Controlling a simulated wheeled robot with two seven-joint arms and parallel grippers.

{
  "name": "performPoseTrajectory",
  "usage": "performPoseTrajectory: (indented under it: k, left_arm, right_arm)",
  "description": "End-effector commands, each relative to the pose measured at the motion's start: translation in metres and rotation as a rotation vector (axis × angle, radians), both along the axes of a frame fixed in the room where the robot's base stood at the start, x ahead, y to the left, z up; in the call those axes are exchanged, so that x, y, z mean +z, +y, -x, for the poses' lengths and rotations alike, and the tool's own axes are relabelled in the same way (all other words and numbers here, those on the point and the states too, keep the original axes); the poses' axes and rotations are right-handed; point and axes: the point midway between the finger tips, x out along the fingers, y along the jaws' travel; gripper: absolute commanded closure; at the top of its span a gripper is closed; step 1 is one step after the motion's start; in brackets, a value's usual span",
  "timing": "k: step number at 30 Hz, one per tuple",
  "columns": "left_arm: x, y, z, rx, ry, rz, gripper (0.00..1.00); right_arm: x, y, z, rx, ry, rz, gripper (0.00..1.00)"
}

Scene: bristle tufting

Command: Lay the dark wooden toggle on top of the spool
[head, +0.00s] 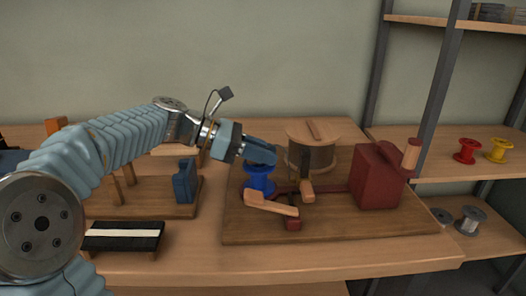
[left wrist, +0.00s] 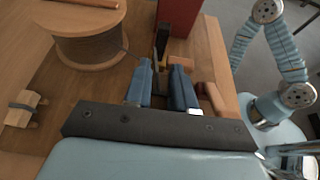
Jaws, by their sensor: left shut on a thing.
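A wide wooden spool (head: 311,156), wound with dark strand, stands upright behind the middle of the tufting board; it also shows at the upper left of the left wrist view (left wrist: 88,53). A brown wooden bar (head: 318,130) that looks like the toggle lies flat across its top. The bar shows in part at the top edge of the left wrist view (left wrist: 92,2). My left gripper (head: 272,155) is left of the spool, above a blue spool (head: 259,182). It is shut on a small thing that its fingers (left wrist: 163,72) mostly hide. My right gripper is not in view.
A dark post (head: 299,157) and red block (head: 376,177) stand on the board right of my gripper. A light wooden crank (head: 272,205) is in front. A blue holder (head: 184,180) and black strip (head: 124,236) are left. Red (head: 466,150) and yellow (head: 499,150) spools sit on the shelf.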

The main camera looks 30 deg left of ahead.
Motion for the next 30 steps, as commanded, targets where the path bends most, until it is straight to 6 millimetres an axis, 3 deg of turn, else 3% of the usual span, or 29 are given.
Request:
performPoseTrajectory:
  k: [10,11,16,25,30]
  left_arm:
    - [-0.005,0.0,0.0,0.0,0.0,0.0,1.0]
    - [-0.005,0.0,0.0,0.0,0.0,0.0,0.73]
    - [-0.005,0.0,0.0,0.0,0.0,0.0,0.47]
    - [-0.004,0.001,0.0,0.0,0.0,0.0,0.46]
    - [0.004,0.016,0.009,0.003,-0.002,-0.001,0.46]
  right_arm:
    - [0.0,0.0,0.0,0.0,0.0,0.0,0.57]
    - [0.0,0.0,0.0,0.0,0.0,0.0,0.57]
    - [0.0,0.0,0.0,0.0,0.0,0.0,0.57]
    - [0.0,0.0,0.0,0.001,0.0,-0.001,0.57]
    - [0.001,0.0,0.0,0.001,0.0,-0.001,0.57]
